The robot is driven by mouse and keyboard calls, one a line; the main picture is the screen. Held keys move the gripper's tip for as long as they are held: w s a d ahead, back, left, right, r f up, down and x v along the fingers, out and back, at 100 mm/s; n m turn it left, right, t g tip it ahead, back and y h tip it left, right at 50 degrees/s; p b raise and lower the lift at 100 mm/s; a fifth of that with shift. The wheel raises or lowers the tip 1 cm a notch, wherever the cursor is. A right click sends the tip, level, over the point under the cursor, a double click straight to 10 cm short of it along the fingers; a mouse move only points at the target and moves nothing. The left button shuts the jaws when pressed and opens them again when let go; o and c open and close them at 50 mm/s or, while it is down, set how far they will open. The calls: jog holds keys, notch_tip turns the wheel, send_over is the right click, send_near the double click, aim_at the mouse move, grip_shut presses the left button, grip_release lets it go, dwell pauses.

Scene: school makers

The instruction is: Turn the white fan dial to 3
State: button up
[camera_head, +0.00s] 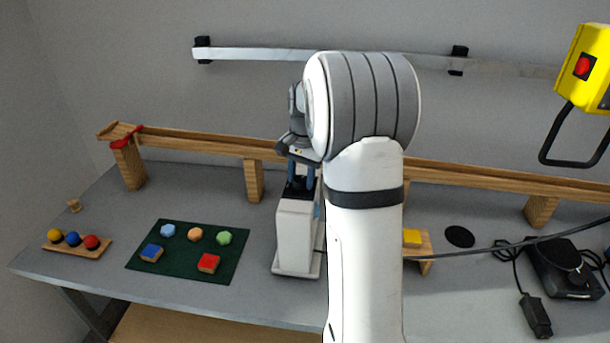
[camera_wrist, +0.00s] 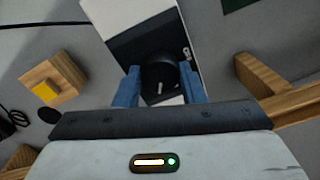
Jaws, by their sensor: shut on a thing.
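The white fan housing (camera_head: 295,236) stands upright on the table, left of my arm, with a dark panel on top. In the wrist view the housing (camera_wrist: 112,14) bears a black panel holding a round black dial (camera_wrist: 160,76). A pale pointer mark shows on the dial's near part. Small white markings lie to its right on the panel, too small to read. My gripper (camera_wrist: 159,72) has its blue fingers on either side of the dial, shut on it. In the head view my gripper (camera_head: 301,176) is above the housing, and the dial is hidden.
A wooden track (camera_head: 200,143) runs behind the housing. A green mat (camera_head: 187,254) with several coloured pieces lies left. A wooden block with a yellow top (camera_head: 412,238) and a black device (camera_head: 566,265) with cables are right. Bare table lies between mat and housing.

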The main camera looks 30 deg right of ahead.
aim_at(303, 179)
jog(key=shift+d, duration=0.1)
jog(key=o, duration=1)
jog(key=r, duration=0.7)
jog(key=shift+s+d+r, duration=0.1)
jog(key=shift+s+r, duration=0.1)
jog(key=shift+r, duration=0.2)
jog(key=s+a+f+n, duration=0.1)
jog(key=s+a+n, duration=0.2)
jog(key=s+a, duration=0.2)
jog(key=s+a+f+n+t, duration=0.1)
jog(key=s+a+n, duration=0.3)
jog(key=s, duration=0.8)
jog(key=s+a+f+n+t, duration=0.1)
jog(key=s+a+f+n, duration=0.2)
jog(key=s+a, duration=0.3)
jog(key=shift+s+a+n, duration=0.15)
jog(key=shift+s+n, duration=0.15)
jog(key=shift+s, duration=0.85)
jog(key=shift+s+f, duration=0.2)
jog(key=shift+f, duration=0.05)
jog(key=shift+c, duration=0.5)
